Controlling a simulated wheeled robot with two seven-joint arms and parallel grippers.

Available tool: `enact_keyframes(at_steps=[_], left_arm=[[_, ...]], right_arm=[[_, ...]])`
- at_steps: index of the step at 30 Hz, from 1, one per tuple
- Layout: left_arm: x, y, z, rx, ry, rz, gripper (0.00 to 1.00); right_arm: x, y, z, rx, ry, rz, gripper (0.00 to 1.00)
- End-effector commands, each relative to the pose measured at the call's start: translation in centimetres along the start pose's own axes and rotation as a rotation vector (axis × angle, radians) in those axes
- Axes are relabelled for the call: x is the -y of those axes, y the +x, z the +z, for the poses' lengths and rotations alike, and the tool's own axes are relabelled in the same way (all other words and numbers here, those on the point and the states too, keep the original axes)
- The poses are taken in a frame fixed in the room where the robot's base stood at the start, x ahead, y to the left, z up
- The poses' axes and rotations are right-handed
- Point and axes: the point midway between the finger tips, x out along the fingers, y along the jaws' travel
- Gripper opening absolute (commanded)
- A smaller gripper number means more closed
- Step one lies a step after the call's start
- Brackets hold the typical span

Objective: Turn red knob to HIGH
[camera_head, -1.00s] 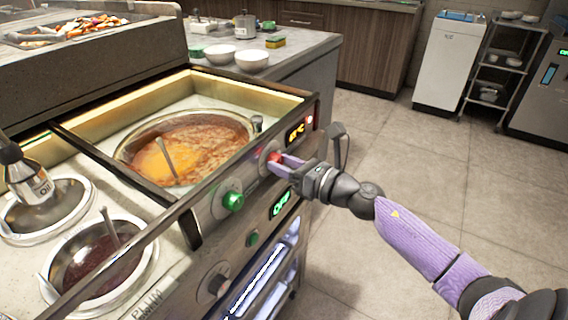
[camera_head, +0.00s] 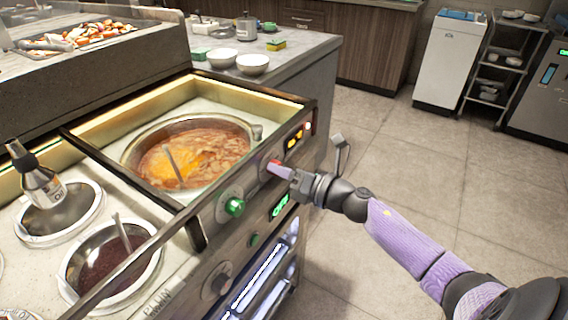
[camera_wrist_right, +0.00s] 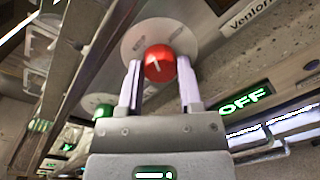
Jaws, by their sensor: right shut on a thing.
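The red knob (camera_head: 272,163) is on the sloping front panel of the warmer, below the well with the orange-red sauce (camera_head: 195,158). In the right wrist view the red knob (camera_wrist_right: 159,63) shows a white pointer mark and sits on a pale round dial plate (camera_wrist_right: 150,35). My right gripper (camera_head: 277,168) is shut on the red knob, with one purple finger on each side of it in the right wrist view (camera_wrist_right: 160,78). Lit marks (camera_head: 297,138) glow on the panel just above the knob; I cannot read them. My left gripper is not in view.
A green knob (camera_head: 234,206) is lower on the same panel, with a green OFF display (camera_head: 280,205) nearby. A dark sauce well (camera_head: 110,265) and an oil bottle (camera_head: 40,182) are at left. Two white bowls (camera_head: 252,64) stand on the counter behind. The floor at right is clear.

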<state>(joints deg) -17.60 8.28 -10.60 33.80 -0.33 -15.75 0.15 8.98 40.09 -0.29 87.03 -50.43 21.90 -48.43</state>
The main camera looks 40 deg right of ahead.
Motion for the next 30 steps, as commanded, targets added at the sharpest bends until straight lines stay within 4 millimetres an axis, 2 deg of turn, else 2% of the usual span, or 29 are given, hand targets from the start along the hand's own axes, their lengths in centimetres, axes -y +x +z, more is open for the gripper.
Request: enact_keyframes(at_steps=[9, 18, 30], left_arm=[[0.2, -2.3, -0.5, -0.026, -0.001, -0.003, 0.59], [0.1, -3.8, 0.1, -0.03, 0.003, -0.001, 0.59], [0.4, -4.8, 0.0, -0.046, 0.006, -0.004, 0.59]], right_arm=[[-0.2, 0.0, 0.3, -0.013, 0.299, -0.003, 0.0], [-0.1, 0.0, 0.2, -0.025, 0.568, -0.007, 0.0], [0.0, 0.0, 0.1, -0.036, 0.807, -0.009, 0.0]])
